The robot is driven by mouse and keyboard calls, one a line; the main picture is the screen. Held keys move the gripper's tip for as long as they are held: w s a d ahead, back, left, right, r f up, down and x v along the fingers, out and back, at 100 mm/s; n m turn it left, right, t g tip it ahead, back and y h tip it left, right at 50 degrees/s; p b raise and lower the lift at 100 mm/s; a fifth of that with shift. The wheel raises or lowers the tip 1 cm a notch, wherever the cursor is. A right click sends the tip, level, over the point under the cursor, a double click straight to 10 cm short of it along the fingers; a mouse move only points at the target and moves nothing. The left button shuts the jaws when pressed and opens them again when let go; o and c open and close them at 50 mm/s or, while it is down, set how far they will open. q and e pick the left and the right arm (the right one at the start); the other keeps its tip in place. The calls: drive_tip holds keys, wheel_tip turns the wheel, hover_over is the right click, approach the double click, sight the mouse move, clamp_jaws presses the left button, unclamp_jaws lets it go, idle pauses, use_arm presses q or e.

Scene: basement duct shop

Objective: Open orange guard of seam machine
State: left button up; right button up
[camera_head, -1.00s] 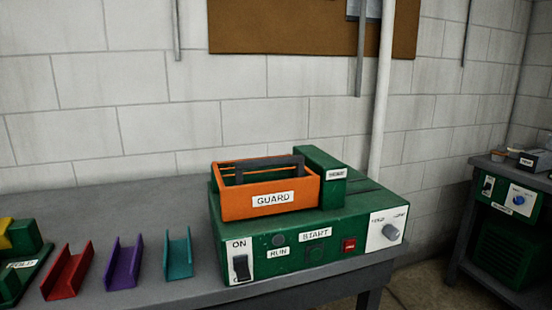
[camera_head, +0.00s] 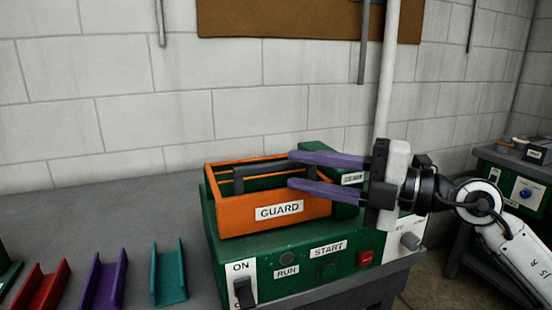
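The green seam machine (camera_head: 225,258) stands on the grey bench. Its orange guard (camera_head: 237,218), a box-like frame labelled GUARD, sits on top, lowered onto the machine body. A dark bar shows inside the frame. My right gripper (camera_head: 291,170) comes in from the right with its two purple fingers apart. The fingertips are at the right end of the guard, one at the far side and one near the front upper edge. I cannot tell whether they touch it. Nothing shows between the fingers. My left gripper is not in view.
Red (camera_head: 42,288), purple (camera_head: 103,281) and teal (camera_head: 168,274) channel pieces stand on the bench (camera_head: 110,208) left of the machine. A white pipe (camera_head: 387,80) rises behind it. Another green machine (camera_head: 512,186) is at far right. The bench behind the channels is clear.

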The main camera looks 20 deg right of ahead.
sight(282, 167)
drive_tip(key=p+x, duration=0.1)
drive_tip(key=x, duration=0.4)
drive_tip(key=shift+w+a, duration=0.2)
drive_tip(key=shift+w, duration=0.05)
clamp_jaws()
